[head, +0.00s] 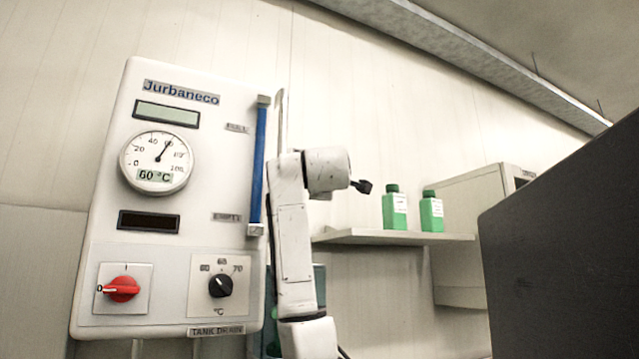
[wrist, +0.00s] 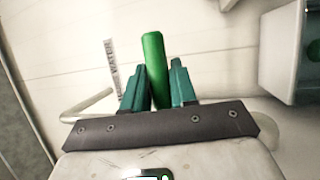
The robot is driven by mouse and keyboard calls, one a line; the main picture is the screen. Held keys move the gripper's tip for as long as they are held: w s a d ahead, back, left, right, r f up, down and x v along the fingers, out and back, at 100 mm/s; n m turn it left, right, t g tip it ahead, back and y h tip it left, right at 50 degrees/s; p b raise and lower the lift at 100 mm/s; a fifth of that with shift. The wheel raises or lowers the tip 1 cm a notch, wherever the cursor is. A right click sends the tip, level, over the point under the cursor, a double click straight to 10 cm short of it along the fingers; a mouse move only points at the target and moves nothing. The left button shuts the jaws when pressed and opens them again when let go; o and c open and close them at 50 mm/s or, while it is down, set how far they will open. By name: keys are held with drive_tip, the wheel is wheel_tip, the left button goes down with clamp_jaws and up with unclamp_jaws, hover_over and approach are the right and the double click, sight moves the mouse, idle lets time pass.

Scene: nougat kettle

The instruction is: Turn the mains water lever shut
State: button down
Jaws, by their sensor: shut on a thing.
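The green lever (wrist: 153,48) shows in the wrist view as a rounded bar standing up between the teal fingers of my gripper (wrist: 160,80). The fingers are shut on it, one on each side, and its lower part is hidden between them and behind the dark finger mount. A label partly reading "WATER" (wrist: 113,72) is on the pale wall to the left of the lever.
A control panel (head: 232,165) with a gauge (head: 156,162), red switch (head: 122,289) and black knob (head: 220,286) is left of my arm. Two green bottles (head: 395,209) (head: 431,212) stand on a shelf (head: 395,237). A dark surface (head: 565,240) fills the right. A pale pipe (wrist: 88,105) lies left of my gripper.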

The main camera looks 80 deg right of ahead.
drive_tip(key=c, duration=1.1)
unclamp_jaws()
drive_tip(key=shift+w+a, duration=0.15)
drive_tip(key=shift+w, duration=0.05)
drive_tip(key=shift+c, duration=0.2)
drive_tip(key=shift+o, duration=0.7)
drive_tip(key=shift+s, duration=0.1)
drive_tip(key=b+v, duration=0.4)
drive_tip(key=v, duration=0.6)
drive_tip(key=shift+a, duration=0.35)
drive_tip(key=shift+s, duration=0.1)
